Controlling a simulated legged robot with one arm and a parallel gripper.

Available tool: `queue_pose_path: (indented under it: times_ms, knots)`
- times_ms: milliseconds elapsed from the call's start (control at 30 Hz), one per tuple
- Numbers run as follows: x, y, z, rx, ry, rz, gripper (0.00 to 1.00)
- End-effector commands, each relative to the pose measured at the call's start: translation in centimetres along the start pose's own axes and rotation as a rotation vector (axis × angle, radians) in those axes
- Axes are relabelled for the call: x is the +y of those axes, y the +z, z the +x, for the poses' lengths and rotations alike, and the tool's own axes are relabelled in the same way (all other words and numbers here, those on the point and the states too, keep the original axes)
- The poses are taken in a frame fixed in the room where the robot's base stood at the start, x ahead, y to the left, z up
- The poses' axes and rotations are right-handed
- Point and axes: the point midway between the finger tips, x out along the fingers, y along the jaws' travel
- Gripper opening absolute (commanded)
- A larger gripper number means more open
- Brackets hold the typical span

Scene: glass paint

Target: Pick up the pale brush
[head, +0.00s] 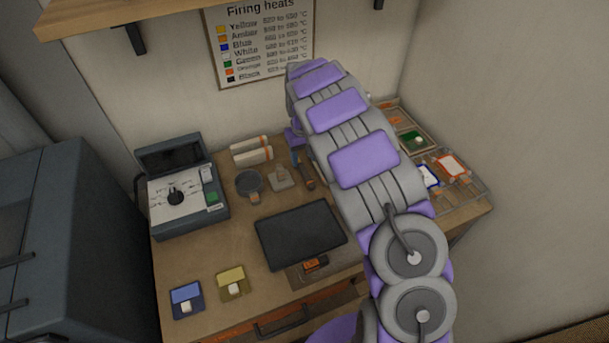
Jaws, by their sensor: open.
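I cannot make out the pale brush for certain; the arm covers part of the worktable. My gripper (301,170) hangs at the far end of my purple and grey arm, over the back middle of the worktable (240,215). Its jaws are open, small and partly hidden in this view. It is just right of a small pale block with a knob (281,179). I see nothing held in it.
A grey control box (187,190) stands at the left, near pale rolls (251,150) and a dark round dish (249,182). A black panel (300,234) lies mid-table. Blue (187,300) and yellow (233,283) cards lie in front. Trays (458,180) fill the right.

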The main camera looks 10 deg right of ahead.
Motion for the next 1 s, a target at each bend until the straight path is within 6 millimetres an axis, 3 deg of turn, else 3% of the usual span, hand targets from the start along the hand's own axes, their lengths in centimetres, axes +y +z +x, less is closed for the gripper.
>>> queue_pose_path:
  times_ms: [100, 367, 633, 900, 1000]
  knots:
    - [0.0, 0.0, 2.1, -0.001, -0.001, 0.0, 0.53]
    - [0.3, -0.2, 3.6, 0.003, 0.001, 0.0, 0.53]
    - [0.7, -0.3, 7.4, -0.001, -0.001, 0.0, 0.53]
    - [0.7, -0.4, 7.7, 0.002, 0.001, -0.001, 0.53]
    - [0.7, -0.4, 7.7, 0.002, 0.001, -0.001, 0.44]
